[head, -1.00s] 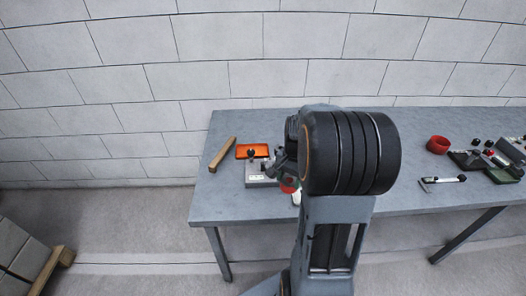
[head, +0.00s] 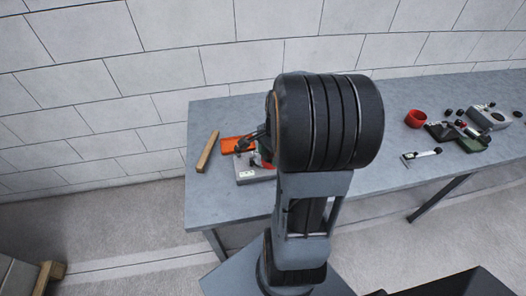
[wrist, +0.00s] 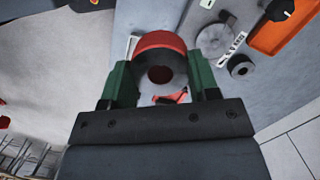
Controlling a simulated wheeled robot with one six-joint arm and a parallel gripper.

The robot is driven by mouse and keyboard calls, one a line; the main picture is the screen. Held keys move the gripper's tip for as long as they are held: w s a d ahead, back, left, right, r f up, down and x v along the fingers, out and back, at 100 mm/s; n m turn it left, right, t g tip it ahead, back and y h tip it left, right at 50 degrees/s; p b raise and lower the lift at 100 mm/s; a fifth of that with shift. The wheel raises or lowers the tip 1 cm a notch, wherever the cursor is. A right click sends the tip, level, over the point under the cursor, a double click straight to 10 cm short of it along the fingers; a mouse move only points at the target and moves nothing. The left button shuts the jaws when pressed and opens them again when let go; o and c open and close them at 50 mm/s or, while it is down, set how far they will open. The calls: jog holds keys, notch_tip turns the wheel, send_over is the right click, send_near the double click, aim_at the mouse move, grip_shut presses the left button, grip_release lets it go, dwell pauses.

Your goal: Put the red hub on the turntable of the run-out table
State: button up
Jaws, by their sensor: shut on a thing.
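My gripper (wrist: 160,76) is shut on the red hub (wrist: 158,41), with one green finger on each side of it. The hub has a red rim and a grey face with a dark centre hole. In the wrist view the grey run-out table shows beyond the hub, with a round grey disc that looks like its turntable (wrist: 213,41). The hub appears apart from this disc, to its left. In the head view the run-out table (head: 250,177) sits on the bench's left part, partly hidden by my arm. The hub is mostly hidden there.
An orange tray (head: 236,144) lies behind the run-out table. A wooden bar (head: 207,152) lies to its left. A red cup (head: 415,118), a caliper-like tool (head: 422,154) and several small parts stand on the right of the bench (head: 225,209). The bench's front left is clear.

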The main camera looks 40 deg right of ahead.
jog(key=w+d+f, duration=0.1)
jog(key=w+f, duration=0.1)
jog(key=w, duration=0.1)
jog(key=w+d+f+p, duration=0.1)
jog(key=w+d+f, duration=0.1)
jog(key=w+f, duration=0.1)
jog(key=w+d+f, duration=0.1)
jog(key=w+f, duration=0.1)
jog(key=w, duration=0.1)
jog(key=shift+w+d+f+p, duration=0.1)
jog(key=shift+d+f+p, duration=0.1)
jog(key=shift+p, duration=0.2)
jog(key=shift+w+d+f, duration=0.15)
jog(key=shift+w+f, duration=0.2)
jog(key=shift+f, duration=0.15)
jog(key=shift+w+d+f+p, duration=0.15)
jog(key=shift+f+p, duration=0.45)
jog(key=shift+f, duration=1.1)
jog(key=shift+f, duration=0.2)
jog(key=o, duration=1.4)
